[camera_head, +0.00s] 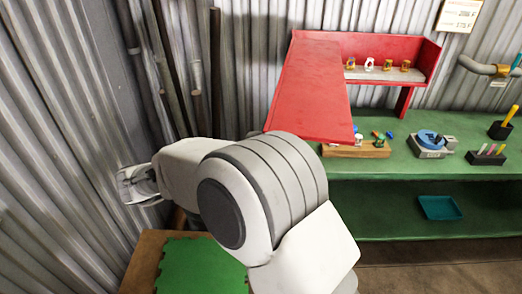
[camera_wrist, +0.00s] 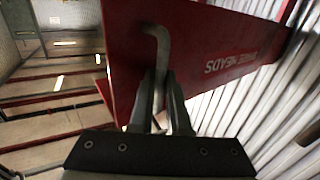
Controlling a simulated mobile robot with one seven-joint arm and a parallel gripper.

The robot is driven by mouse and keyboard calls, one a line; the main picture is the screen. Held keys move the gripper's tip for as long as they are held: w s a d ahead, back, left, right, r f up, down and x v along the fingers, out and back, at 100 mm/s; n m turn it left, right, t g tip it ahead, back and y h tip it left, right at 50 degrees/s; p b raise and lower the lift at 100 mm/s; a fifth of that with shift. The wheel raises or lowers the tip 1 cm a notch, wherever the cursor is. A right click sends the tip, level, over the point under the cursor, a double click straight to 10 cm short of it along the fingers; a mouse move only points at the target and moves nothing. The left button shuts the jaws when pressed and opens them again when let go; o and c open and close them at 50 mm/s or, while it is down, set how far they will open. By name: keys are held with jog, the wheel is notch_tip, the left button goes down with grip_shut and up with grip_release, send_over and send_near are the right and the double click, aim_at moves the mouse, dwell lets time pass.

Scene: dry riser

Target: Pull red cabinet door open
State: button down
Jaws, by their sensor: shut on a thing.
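The red cabinet door (camera_head: 312,95) stands swung out from the red cabinet (camera_head: 428,60), whose inside shows to its right in the head view. In the wrist view the door (camera_wrist: 215,45) fills the upper middle, with upside-down lettering on its face. A bent grey bar handle (camera_wrist: 153,40) stands on this face. My gripper (camera_wrist: 161,78) is shut on the lower part of the handle. In the head view the handle is hidden, and I cannot make out the fingertips there.
Several small fittings (camera_head: 370,65) stand inside the cabinet. A green bench (camera_head: 440,165) below holds a wooden block (camera_head: 370,150), a blue-topped device (camera_head: 430,142) and tool holders. Corrugated wall (camera_head: 60,150) and dark upright pipes (camera_head: 216,70) are close on the left.

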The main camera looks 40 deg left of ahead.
jog(key=shift+s+a+r, duration=0.1)
jog(key=shift+a, duration=0.25)
jog(key=c, duration=1.2)
grip_release()
jog(key=shift+o, duration=0.2)
jog(key=p+v, duration=0.1)
jog(key=v, duration=1.1)
jog(key=shift+a, duration=0.15)
